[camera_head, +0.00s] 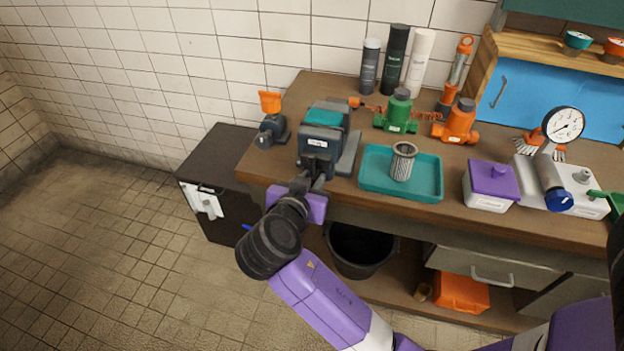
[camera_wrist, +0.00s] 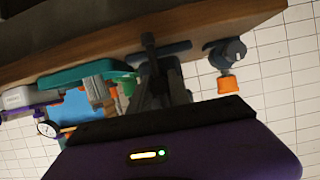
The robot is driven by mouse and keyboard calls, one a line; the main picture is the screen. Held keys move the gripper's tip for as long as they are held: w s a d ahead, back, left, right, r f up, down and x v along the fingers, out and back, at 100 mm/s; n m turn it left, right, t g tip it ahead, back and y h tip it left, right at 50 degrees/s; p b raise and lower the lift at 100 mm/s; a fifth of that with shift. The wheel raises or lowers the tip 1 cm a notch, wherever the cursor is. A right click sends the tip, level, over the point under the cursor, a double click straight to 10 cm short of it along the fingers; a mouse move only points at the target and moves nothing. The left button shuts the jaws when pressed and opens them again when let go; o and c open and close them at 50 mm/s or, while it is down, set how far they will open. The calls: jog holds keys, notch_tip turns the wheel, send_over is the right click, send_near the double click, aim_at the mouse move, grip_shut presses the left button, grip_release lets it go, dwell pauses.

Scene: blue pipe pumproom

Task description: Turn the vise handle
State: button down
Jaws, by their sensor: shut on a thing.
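The vise (camera_head: 318,140), blue-grey with a teal top, stands at the left front edge of the workbench. Its dark screw end faces the front. My gripper (camera_head: 309,184) is at the front of the vise, shut on the vise handle, which is mostly hidden by the fingers and wrist in the head view. In the wrist view, which is turned over, a dark bar of the vise handle (camera_wrist: 149,44) shows beyond my gripper (camera_wrist: 158,92). The exact angle of the handle is hard to tell.
A teal tray (camera_head: 376,184) with a metal mesh filter (camera_head: 403,161) lies right of the vise. An orange-topped valve (camera_head: 271,125) stands to its left. A black bucket (camera_head: 362,248) sits below the bench. The floor at left is clear.

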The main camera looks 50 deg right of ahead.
jog(key=m+t+b, duration=0.1)
jog(key=b, duration=0.2)
jog(key=shift+f, duration=0.3)
jog(key=shift+r+m+t+b, duration=0.3)
jog(key=shift+m+b, duration=0.3)
jog(key=shift+b, duration=0.35)
jog(key=c, duration=1.2)
grip_release()
jog(key=shift+a, duration=0.15)
jog(key=v, duration=0.7)
jog(key=shift+s+a+r, duration=0.2)
jog(key=shift+r, duration=0.05)
